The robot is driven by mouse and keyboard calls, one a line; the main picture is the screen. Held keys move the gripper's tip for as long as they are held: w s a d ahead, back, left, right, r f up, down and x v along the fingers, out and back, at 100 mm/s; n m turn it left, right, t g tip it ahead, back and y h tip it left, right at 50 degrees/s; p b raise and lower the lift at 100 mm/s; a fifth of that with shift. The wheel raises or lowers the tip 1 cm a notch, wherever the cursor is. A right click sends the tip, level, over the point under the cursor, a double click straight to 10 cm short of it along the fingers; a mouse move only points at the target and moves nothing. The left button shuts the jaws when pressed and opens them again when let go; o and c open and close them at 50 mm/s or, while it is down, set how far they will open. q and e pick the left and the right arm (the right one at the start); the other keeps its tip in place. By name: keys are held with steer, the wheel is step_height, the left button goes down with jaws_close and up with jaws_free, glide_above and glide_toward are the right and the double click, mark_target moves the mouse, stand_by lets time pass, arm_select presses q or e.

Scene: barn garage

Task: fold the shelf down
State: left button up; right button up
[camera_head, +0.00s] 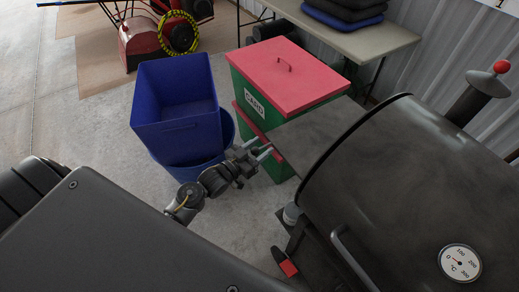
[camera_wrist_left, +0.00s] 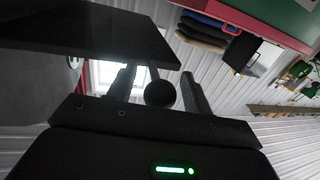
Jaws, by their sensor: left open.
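The shelf (camera_head: 318,132) is a flat dark grey panel at the left side of the black barrel grill (camera_head: 415,170), sticking out about level. My left gripper (camera_head: 264,153) is open beside the shelf's near left edge, its fingers pointing at it. In the left wrist view the shelf (camera_wrist_left: 85,32) is a dark slab at upper left, close to the tips of the open left gripper (camera_wrist_left: 158,75). A dark round shape shows between the fingers; I cannot tell what it is. Whether the fingers touch the shelf is unclear. My right gripper is not in view.
A green bin with a red lid (camera_head: 287,74) stands behind the shelf. The grill's front handle (camera_head: 352,258) sticks out at the bottom. A table (camera_head: 350,42) stands at the back.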

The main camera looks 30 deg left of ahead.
arm_select(q)
jaws_close()
stand_by(0.4)
steer(key=shift+f, duration=0.1)
